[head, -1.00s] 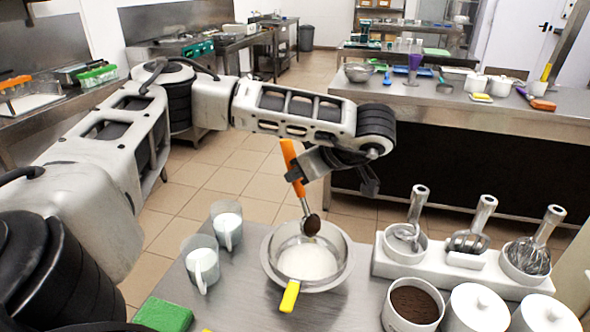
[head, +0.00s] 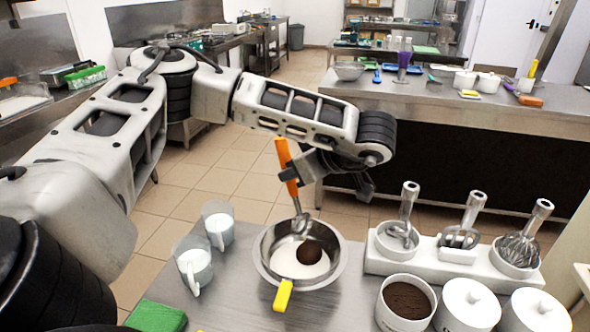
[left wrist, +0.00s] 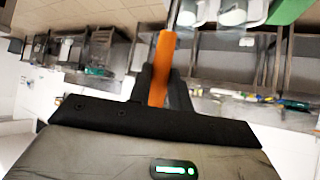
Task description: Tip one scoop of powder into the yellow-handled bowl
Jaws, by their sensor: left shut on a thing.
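My left gripper (head: 292,172) is shut on the orange handle of a scoop (head: 288,165) and holds it above the bowl. The orange handle (left wrist: 161,70) also shows between the fingers in the left wrist view. The scoop's metal end points down over the steel bowl with the yellow handle (head: 283,296). A round dark brown mass of powder (head: 310,253) shows inside the bowl's outline, over white contents (head: 290,266); whether it rests there or is still falling I cannot tell. A white tub of brown powder (head: 408,300) stands to the right. My right gripper is not in view.
Two white-filled cups (head: 194,268) stand left of the bowl. A white rack (head: 455,262) with whisk-like tools and two lidded white jars (head: 468,304) are at the right. A green block (head: 156,316) lies at the front left.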

